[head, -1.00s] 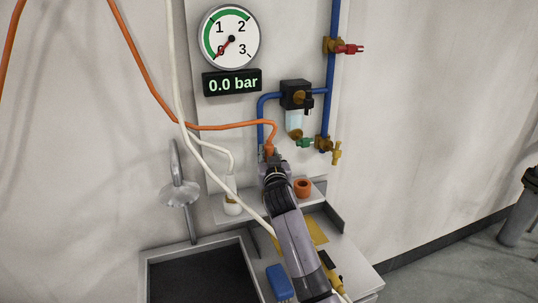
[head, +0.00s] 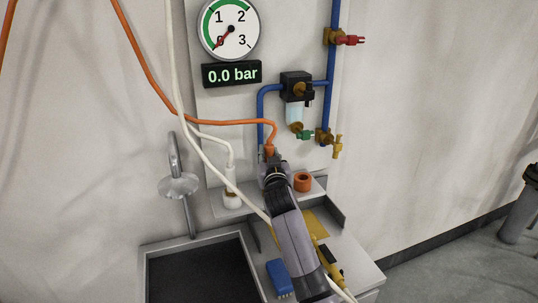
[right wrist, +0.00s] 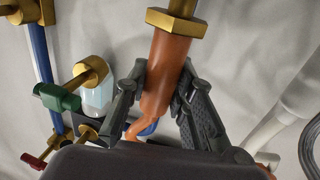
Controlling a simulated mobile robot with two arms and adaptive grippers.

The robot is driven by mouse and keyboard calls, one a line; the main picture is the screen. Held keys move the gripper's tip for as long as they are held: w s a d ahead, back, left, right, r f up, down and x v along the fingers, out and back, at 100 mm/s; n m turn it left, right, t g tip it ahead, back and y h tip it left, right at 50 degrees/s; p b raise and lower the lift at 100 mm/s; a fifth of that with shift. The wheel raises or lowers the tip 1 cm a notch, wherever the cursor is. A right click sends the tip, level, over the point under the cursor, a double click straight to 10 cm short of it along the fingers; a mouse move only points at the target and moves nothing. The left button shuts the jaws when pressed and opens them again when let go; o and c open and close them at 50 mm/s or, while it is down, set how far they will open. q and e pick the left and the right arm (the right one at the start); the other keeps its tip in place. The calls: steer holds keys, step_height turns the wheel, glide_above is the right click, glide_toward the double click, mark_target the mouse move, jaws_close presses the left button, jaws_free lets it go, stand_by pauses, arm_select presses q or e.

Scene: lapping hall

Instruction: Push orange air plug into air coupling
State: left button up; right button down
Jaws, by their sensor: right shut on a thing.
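The orange air plug (right wrist: 167,75) is clamped between both fingers of my right gripper (right wrist: 158,95) in the right wrist view. A brass hexagonal collar (right wrist: 175,22) sits at its top end in that view; I cannot tell whether this belongs to the plug or the coupling. In the head view my right gripper (head: 270,164) is shut on the plug (head: 269,149), in front of the lower end of a blue pipe. An orange hose (head: 225,122) runs into the plug. The air coupling cannot be made out clearly. My left gripper is not in view.
A white hose fitting (head: 231,199) and an orange ring-shaped holder (head: 302,182) stand on the ledge either side of my gripper. Valves with green (head: 304,135), yellow (head: 337,146) and red (head: 349,40) handles are to the right. The gauge display (head: 231,74) reads 0.0 bar.

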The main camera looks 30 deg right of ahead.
steer(key=shift+f+b, duration=1.9)
steer(key=shift+f, duration=0.65)
steer(key=c, duration=1.3)
jaws_free()
steer(key=shift+f, duration=0.1)
steer(key=shift+s, duration=0.1)
steer(key=v, duration=1.2)
